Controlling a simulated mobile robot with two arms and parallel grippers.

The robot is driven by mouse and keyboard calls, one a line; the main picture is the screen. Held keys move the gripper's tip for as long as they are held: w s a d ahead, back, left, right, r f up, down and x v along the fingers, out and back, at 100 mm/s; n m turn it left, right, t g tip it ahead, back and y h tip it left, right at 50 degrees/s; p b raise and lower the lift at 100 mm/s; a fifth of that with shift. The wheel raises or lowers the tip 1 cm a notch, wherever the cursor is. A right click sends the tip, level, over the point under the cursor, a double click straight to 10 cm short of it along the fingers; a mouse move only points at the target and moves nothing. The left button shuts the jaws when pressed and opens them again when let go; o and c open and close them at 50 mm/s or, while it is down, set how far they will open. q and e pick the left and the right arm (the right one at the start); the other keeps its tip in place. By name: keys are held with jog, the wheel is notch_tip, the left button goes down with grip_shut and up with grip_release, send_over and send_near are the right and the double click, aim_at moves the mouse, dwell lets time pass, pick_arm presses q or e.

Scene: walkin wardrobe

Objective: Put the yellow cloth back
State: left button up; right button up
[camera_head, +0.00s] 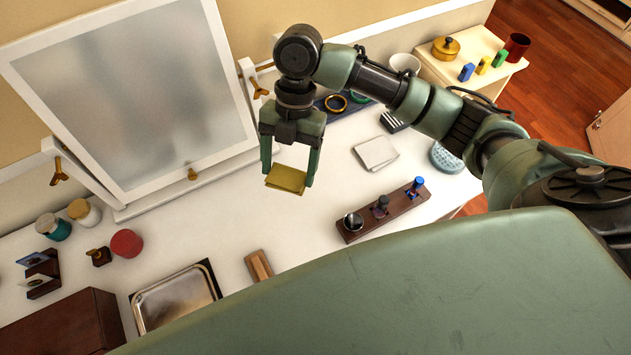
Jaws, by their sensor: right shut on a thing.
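The yellow cloth (287,179) is a small folded square. My right gripper (290,174) is shut on it, one finger on each side, and holds it over the white tabletop (235,215) in front of the mirror. Whether the cloth touches the tabletop, I cannot tell. A folded whitish cloth (376,153) lies flat on the tabletop to the right of the gripper. My left gripper is not in view.
A framed mirror (140,95) stands behind. A dark wooden rack (385,212) holds small items at the front right. A metal tray (175,297), a brown block (258,265) and several jars stand left. A dark blue tray (340,107) with rings lies behind the arm.

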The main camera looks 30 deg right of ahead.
jog(key=shift+s+d, duration=0.1)
jog(key=shift+s, duration=0.15)
jog(key=p, duration=0.1)
send_over(295, 221)
notch_tip(295, 221, down, 5)
jog(key=f, duration=0.3)
jog(key=f+p, duration=0.1)
jog(key=f, duration=0.2)
jog(key=w+d+f, duration=0.1)
jog(key=f, duration=0.3)
jog(key=shift+f, duration=0.6)
notch_tip(295, 221, down, 3)
jog(key=shift+f+p, duration=0.1)
jog(key=shift+p, duration=0.35)
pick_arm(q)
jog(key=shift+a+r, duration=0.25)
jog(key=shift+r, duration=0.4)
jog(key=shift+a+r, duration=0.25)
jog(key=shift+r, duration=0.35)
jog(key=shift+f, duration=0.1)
pick_arm(e)
jog(key=shift+f, duration=0.15)
jog(key=o, duration=1.2)
